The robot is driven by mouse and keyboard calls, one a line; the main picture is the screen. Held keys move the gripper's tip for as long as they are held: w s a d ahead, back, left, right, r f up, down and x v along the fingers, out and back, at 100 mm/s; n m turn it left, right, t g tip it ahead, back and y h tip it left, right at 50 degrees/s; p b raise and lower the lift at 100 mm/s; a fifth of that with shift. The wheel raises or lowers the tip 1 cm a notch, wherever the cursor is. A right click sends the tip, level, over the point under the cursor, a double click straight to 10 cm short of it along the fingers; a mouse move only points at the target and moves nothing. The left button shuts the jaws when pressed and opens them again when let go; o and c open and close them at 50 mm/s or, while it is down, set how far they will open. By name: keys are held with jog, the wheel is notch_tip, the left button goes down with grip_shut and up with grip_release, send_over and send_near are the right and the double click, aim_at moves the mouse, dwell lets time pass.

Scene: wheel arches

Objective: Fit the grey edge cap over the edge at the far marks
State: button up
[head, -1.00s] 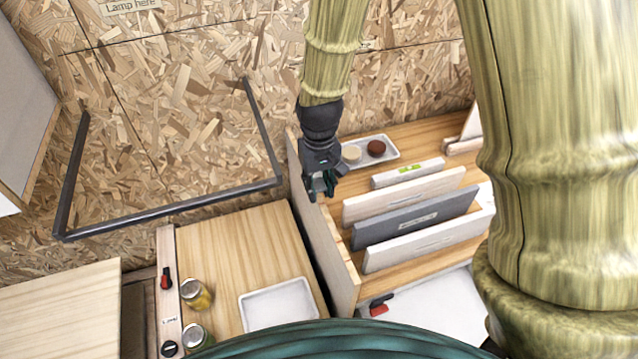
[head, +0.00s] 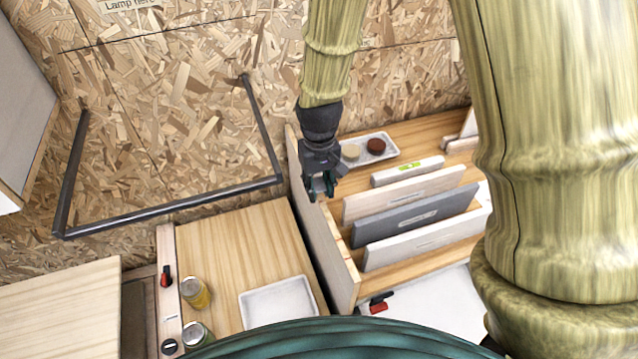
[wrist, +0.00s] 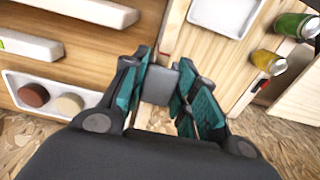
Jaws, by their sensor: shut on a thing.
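My gripper (head: 321,190) is shut on the grey edge cap (wrist: 160,84), a small grey block between the teal finger pads in the wrist view. The gripper (wrist: 163,92) is over the top edge of the upright wooden board (head: 325,235) at the left side of the right-hand bench, toward its far end. The board's edge runs beneath and in line with the cap in the wrist view. I cannot tell whether the cap touches or straddles it.

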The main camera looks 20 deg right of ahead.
jog(key=shift+f, duration=1.2)
dwell(1.1)
jog(key=o, duration=0.8)
jog(key=shift+o, duration=0.2)
jog(key=shift+r, duration=0.15)
notch_tip(320, 180, up, 12)
jog(key=shift+f, duration=0.15)
dwell(0.6)
